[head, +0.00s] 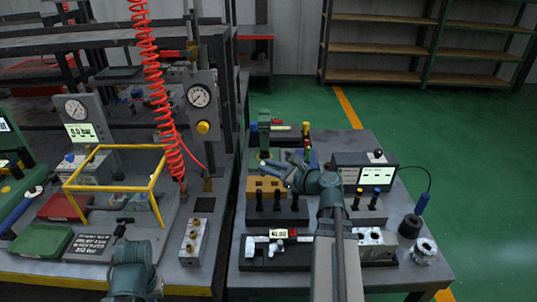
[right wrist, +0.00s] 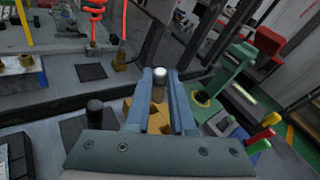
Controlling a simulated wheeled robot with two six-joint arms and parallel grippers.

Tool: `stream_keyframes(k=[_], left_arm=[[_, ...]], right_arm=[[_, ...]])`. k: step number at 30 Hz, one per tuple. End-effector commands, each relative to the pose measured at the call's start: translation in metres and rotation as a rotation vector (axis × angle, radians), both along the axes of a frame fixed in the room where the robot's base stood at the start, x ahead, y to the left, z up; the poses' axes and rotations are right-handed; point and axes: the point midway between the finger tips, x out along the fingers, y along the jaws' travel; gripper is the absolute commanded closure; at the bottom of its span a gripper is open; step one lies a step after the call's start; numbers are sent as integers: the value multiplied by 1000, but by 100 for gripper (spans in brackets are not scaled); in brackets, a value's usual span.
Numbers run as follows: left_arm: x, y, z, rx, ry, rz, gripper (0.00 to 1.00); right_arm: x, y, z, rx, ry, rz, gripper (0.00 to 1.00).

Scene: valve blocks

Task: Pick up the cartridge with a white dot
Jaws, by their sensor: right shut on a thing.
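My right gripper (head: 292,172) is over the ochre block (head: 264,184) on the right-hand bench. In the right wrist view, its two blue-grey fingers (right wrist: 160,98) are shut on a small cylinder (right wrist: 159,76) with a pale, shiny top, which looks like the cartridge. The ochre block shows below and between the fingers; I cannot tell whether the cylinder's lower end is clear of it. A distinct white dot is too small to make out. Only a teal joint of my left arm shows at the lower left of the head view; no left fingers can be seen.
Several black pegs (head: 276,201) stand in front of the ochre block. A green fixture (head: 264,137) is behind it, and a display box (head: 366,174) is to the right. A yellow frame (head: 113,183) and a red coiled hose (head: 150,75) are on the left bench.

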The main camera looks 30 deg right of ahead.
Motion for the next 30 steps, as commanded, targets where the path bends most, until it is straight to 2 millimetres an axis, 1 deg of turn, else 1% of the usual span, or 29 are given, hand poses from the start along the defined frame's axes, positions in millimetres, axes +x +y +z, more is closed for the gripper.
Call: stream_keyframes(k=[1, 6, 9, 15, 22, 26, 30], left_arm=[[0, 0, 16, 0, 0, 0, 100], [0, 0, 38, 0, 0, 1, 100], [0, 0, 46, 0, 0, 1, 100], [0, 0, 55, 0, 0, 1, 100], [0, 0, 58, 0, 0, 1, 100], [0, 0, 70, 0, 0, 1, 100], [0, 0, 91, 0, 0, 1, 100]], right_arm=[[-5, 3, 11, 20, 34, -1, 100], [-15, 10, 14, 90, 147, 1, 100], [-20, 12, 15, 122, 201, -1, 100], [-26, 16, 14, 163, 263, 0, 100], [-28, 17, 14, 173, 283, -1, 100], [-28, 17, 27, 173, 282, 0, 100], [-28, 17, 48, 173, 282, 0, 100]])
